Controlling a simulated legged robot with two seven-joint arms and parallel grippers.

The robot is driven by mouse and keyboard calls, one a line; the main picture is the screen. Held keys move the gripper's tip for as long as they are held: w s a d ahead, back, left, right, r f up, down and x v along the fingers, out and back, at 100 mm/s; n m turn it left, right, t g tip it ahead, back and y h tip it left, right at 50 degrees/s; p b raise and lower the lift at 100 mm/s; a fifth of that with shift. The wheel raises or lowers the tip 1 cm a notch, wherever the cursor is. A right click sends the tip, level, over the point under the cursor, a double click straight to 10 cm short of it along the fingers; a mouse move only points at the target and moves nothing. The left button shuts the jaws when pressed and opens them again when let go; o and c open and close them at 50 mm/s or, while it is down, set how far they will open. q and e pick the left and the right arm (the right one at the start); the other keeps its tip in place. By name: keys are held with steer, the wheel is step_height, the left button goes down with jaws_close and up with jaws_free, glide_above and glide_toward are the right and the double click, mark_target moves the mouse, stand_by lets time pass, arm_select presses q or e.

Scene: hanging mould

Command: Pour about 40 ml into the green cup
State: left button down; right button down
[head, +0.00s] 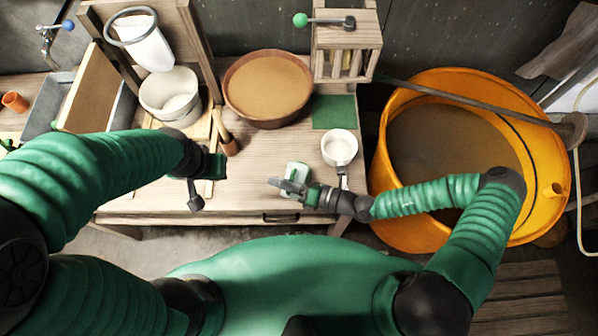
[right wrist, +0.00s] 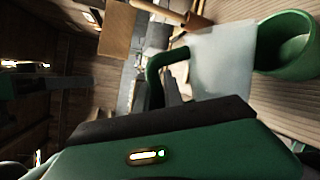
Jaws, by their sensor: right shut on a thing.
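The green cup (right wrist: 265,45), pale inside, shows at the right edge of the right wrist view, on the planks. My right gripper (head: 284,188) is over the front part of the bench, pointing left. In the right wrist view it is shut on the green handle of a pale jug (right wrist: 222,62). The jug's body is beside the cup in that picture; I cannot tell whether they touch. No stream of liquid shows. In the head view a pale, green-edged piece shows behind the fingers, too covered to identify. My left gripper (head: 204,188) hangs over the bench's left part, its jaws unclear.
A white pot (head: 340,148) stands right of the right gripper, near a green mat (head: 333,112). An orange tub (head: 385,180) is beyond the bench's right edge.

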steer(key=shift+w+m+b, duration=0.25)
steer(key=shift+m+b, duration=0.05)
steer(key=shift+b, duration=0.15)
steer(key=shift+w+d+f+m+g+b, duration=0.15)
steer(key=shift+w+m+g+b, duration=0.4)
steer(key=shift+b, duration=1.3)
steer(key=shift+r+m, duration=0.25)
steer(key=shift+r, duration=0.05)
steer(key=shift+s, duration=0.1)
steer(key=shift+s+a, duration=0.15)
steer(key=shift+a, duration=0.05)
steer(key=shift+s+a+r+m+p, duration=0.15)
steer(key=shift+s+m+p, duration=0.15)
steer(key=shift+s, duration=0.15)
steer(key=shift+w+r+m, duration=0.2)
steer(key=shift+r+m, duration=0.15)
steer(key=shift+m, duration=0.05)
